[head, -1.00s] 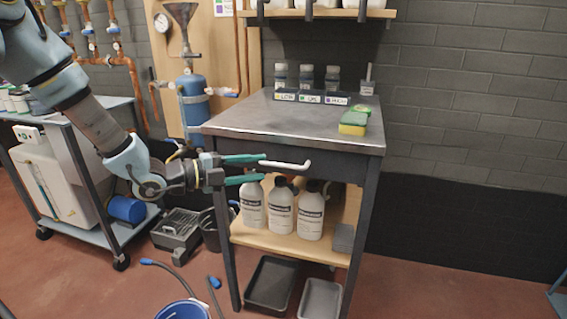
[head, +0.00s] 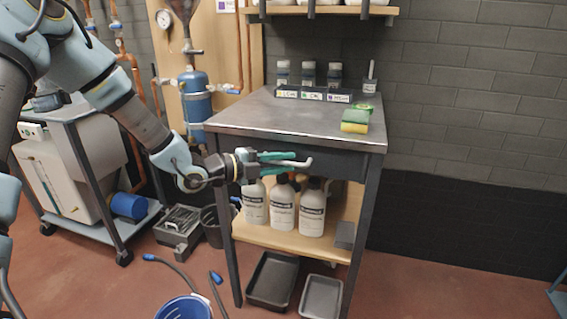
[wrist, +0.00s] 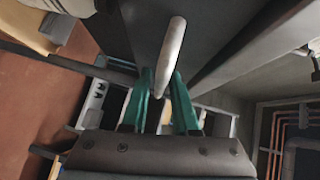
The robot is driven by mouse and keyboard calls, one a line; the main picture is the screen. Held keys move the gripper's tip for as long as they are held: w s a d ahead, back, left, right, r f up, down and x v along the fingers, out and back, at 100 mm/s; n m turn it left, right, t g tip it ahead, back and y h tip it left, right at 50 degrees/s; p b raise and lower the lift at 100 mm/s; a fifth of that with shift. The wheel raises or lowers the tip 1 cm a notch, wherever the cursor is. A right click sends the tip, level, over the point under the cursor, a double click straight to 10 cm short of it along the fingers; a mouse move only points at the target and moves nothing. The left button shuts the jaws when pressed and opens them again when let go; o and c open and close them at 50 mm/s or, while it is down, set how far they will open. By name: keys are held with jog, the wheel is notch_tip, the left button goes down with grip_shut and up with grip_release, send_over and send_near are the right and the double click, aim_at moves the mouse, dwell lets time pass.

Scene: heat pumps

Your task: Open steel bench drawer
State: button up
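The steel bench (head: 290,112) stands in the middle of the head view. Its dark drawer front (head: 335,165) sits under the top and looks closed. A pale bar handle (head: 302,163) sticks out from the front; in the wrist view the handle (wrist: 174,45) runs down between the fingers. My gripper (head: 283,159) has green fingers and reaches the handle from the left. The handle's far part is partly hidden by the fingers in the head view.
White bottles (head: 283,208) stand on the wooden shelf (head: 325,245) just below the drawer. Small jars (head: 307,75) and a sponge (head: 354,122) are on the bench top. Trays (head: 272,280) and a blue bucket (head: 185,308) are on the floor.

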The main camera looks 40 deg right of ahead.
grip_shut()
dwell(1.1)
